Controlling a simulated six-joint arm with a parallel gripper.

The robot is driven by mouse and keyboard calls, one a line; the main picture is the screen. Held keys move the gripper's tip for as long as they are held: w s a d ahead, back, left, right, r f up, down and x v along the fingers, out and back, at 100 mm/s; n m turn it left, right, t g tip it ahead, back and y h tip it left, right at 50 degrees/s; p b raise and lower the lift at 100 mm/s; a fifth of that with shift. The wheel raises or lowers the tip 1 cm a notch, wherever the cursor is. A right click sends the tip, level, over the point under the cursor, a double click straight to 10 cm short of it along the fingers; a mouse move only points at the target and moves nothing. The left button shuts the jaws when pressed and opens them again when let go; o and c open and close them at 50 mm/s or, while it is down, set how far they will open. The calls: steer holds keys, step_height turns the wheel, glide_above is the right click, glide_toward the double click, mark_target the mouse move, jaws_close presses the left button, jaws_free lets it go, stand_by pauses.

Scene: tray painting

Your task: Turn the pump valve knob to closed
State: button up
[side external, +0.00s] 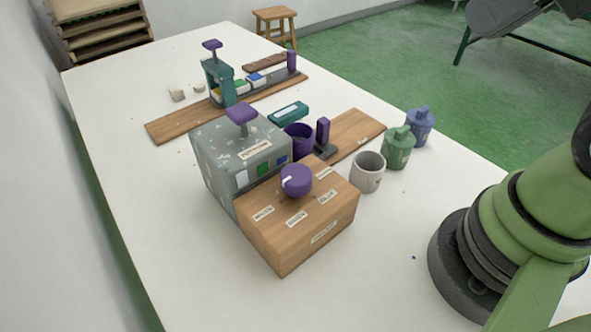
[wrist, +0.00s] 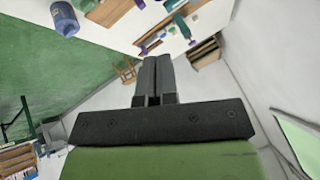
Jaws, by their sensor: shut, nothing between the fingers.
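The pump valve knob (side external: 296,180) is a round purple knob with a white pointer mark. It sits on top of a wooden box (side external: 300,240) with several small labels around it, too small to read. The pointer faces the left side of the picture, towards the grey machine. My gripper (wrist: 157,62) shows in the wrist view with its two dark fingers together and nothing between them. It points across the room, away from the knob. The knob cannot be made out in the wrist view, and my gripper is outside the side view.
A grey machine (side external: 215,150) with a purple handle (side external: 242,113) adjoins the box. A grey cup (side external: 367,171), a green canister (side external: 397,148) and a blue canister (side external: 420,127) stand to the right. A press (side external: 218,82) stands farther back. The white table's front is clear.

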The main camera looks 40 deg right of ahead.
steer(key=o, duration=0.3)
steer(key=shift+w, duration=0.1)
steer(key=o, duration=0.4)
steer(key=shift+w+a, duration=0.2)
steer(key=shift+w, duration=0.05)
steer(key=o, duration=0.6)
steer(key=w, duration=0.1)
steer(key=w+a+g, duration=0.1)
steer(key=w+g, duration=0.1)
steer(key=shift+a+f, duration=0.2)
steer(key=shift+a, duration=0.1)
steer(key=g+h, duration=0.2)
steer(key=g, duration=0.3)
glide_toward(296, 174)
steer(key=shift+w, duration=0.1)
steer(key=shift+m, duration=0.3)
step_height(296, 174, down, 10)
steer(key=shift+f, duration=0.1)
steer(key=c, duration=0.9)
